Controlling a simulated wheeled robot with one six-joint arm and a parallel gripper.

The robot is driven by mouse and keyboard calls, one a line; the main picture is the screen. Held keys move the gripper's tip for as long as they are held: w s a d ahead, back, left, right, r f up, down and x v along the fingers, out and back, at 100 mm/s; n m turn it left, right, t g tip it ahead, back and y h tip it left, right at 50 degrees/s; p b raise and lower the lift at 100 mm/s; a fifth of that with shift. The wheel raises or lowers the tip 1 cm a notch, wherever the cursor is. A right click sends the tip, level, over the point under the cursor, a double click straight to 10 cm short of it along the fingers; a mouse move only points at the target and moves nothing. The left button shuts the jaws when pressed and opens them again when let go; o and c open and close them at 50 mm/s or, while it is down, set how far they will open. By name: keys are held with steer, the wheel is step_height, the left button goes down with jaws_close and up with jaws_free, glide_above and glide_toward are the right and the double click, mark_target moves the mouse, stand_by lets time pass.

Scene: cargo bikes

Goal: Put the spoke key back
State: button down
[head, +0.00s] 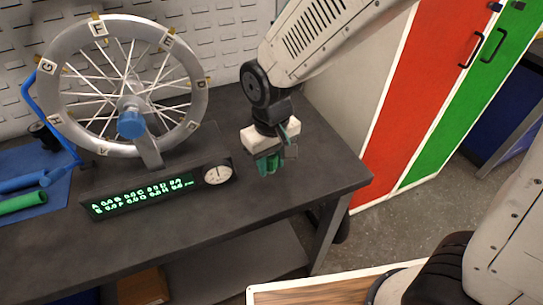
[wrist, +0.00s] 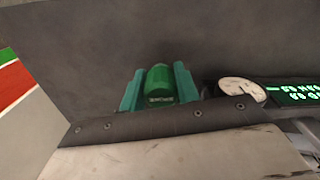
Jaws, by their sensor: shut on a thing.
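My gripper (head: 268,163) has teal fingers and is shut on a green cylindrical thing, which appears to be the spoke key (wrist: 160,86). In the wrist view the thing sits between the two fingers and carries small dark markings. In the head view my gripper points down over the right part of the dark bench (head: 310,185), to the right of the dial. The held thing's lower end is hidden, and its height above the bench is hard to tell.
A spoked wheel (head: 57,120) with letter tags stands on a truing stand with a lit display (head: 135,197) and a dial (head: 218,175). A blue mat (head: 62,187) with blue and green tools lies at the left. Red (head: 415,75) and green cabinet doors stand right.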

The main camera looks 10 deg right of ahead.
mark_target(272, 158)
steer(key=w, duration=0.3)
steer(key=w+d, duration=0.1)
steer(key=shift+w+f, duration=0.25)
steer(key=shift+w, duration=0.1)
steer(key=shift+a+f, duration=0.1)
steer(key=shift+f, duration=1.6)
steer(key=shift+f, duration=0.2)
steer(key=c, duration=1)
jaws_free()
steer(key=shift+c, duration=0.2)
steer(key=shift+r, duration=0.15)
step_height(272, 158, up, 12)
steer(key=shift+r, duration=0.15)
